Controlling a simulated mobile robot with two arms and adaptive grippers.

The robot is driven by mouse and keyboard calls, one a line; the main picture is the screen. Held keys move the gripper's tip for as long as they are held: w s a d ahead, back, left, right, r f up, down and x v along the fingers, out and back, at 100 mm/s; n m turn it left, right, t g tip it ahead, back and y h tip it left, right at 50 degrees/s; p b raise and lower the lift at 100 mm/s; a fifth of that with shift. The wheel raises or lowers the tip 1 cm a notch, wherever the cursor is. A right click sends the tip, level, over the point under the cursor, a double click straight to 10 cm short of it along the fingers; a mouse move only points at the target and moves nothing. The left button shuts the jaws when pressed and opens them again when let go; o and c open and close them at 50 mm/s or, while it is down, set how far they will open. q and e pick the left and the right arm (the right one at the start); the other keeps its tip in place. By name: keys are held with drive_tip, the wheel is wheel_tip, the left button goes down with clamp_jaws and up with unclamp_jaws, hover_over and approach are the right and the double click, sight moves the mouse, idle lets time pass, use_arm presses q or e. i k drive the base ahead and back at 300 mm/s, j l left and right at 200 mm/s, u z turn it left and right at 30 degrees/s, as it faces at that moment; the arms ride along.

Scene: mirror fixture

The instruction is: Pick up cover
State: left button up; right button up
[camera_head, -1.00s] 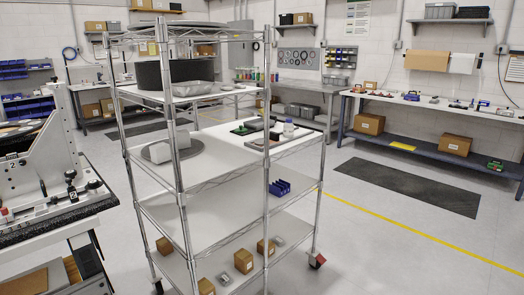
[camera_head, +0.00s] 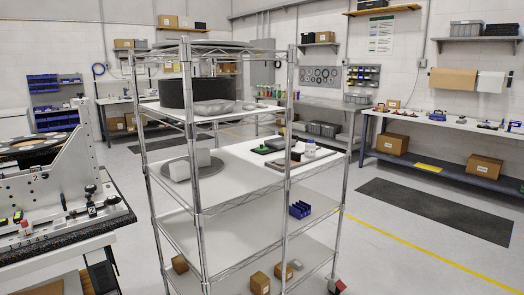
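Nothing in view is marked as the cover, and I cannot tell for certain which thing it is. A large black round drum-like piece (camera_head: 178,93) stands on the upper shelf of a wire rack. A wide flat round piece (camera_head: 205,47) lies on the rack's top level. Neither of my grippers is in view.
The wheeled rack (camera_head: 205,258) stands in the middle, with a silver tray (camera_head: 212,107), small boxes and a blue bin (camera_head: 300,209). A fixture bench (camera_head: 60,240) stands close on the left. A long workbench (camera_head: 440,134) lines the right wall. Floor at right is open.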

sight(261, 148)
drive_tip(key=i+l+z, duration=0.25)
drive_tip(key=i+z, duration=0.7)
drive_tip(key=i+l+z, duration=0.25)
drive_tip(key=i, duration=0.8)
drive_tip(key=i+j+z, duration=0.1)
drive_tip(key=i+z, duration=0.2)
drive_tip(key=i, duration=0.75)
drive_tip(key=i+u, duration=0.25)
drive_tip(key=i, duration=0.3)
drive_tip(key=i+u, duration=0.2)
drive_tip(key=i, duration=0.3)
drive_tip(key=i+l+u, duration=0.25)
drive_tip(key=i, duration=0.3)
drive_tip(key=i+l+u, duration=0.2)
drive_tip(key=i, duration=0.3)
drive_tip(key=i+j+u, duration=0.2)
drive_tip(key=u, duration=0.3)
drive_tip(key=i+u, duration=0.7)
drive_tip(key=u, duration=0.25)
drive_tip(key=i+l+u, duration=0.2)
drive_tip(key=u, duration=0.25)
drive_tip(key=i+l+u, duration=0.25)
drive_tip(key=u, duration=0.25)
drive_tip(key=i+l, duration=0.05)
drive_tip(key=i, duration=0.05)
